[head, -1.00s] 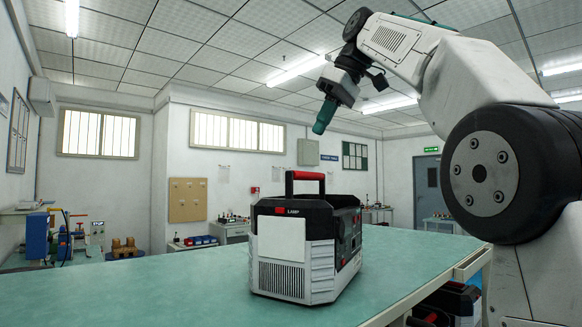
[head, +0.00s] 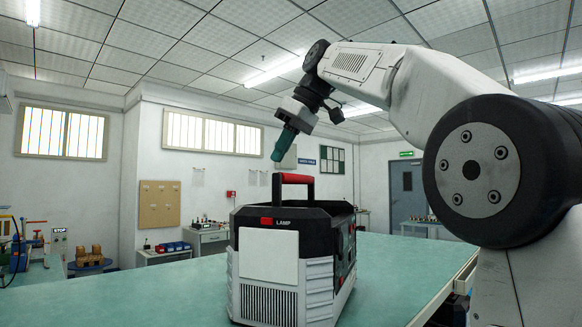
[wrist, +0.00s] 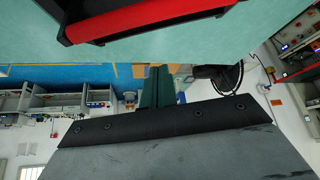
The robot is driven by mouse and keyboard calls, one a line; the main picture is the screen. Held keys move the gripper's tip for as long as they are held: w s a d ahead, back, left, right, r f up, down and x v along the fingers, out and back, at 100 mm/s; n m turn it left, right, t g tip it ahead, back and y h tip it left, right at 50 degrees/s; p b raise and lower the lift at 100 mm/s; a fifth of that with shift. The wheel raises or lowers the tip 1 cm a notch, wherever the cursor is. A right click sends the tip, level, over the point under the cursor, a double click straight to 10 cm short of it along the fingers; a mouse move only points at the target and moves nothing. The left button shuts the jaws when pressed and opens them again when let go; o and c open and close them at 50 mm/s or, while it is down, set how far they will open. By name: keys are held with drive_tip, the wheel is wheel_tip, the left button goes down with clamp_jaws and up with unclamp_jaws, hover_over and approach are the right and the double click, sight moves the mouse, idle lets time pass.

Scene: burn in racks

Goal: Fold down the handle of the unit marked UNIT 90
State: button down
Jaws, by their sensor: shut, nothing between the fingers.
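A black and light-grey unit (head: 285,262) stands on the green table. The readable word on its front is LAMP; I see no UNIT 90 mark. Its handle (head: 293,179), black with a red grip, stands upright above the top. In the wrist view the red grip (wrist: 140,16) crosses the top edge. My gripper (head: 278,157), with green fingers, points down just above and slightly left of the handle in the head view, apart from it. Its fingers also show in the wrist view (wrist: 156,88), shut and empty. The unit's far side is hidden.
The green table top (head: 400,262) is clear around the unit. Part of a dark thing (head: 452,312) shows below the table's right edge. Side benches with blue bins (head: 172,247) and wooden spools (head: 90,258) stand by the walls, well away.

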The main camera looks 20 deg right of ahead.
drive_tip(key=shift+s+d+f, duration=0.3)
drive_tip(key=shift+f, duration=0.3)
drive_tip(key=shift+s+d+f, duration=0.25)
drive_tip(key=shift+f, duration=0.4)
drive_tip(key=shift+s+d+f, duration=0.3)
drive_tip(key=shift+f, duration=0.3)
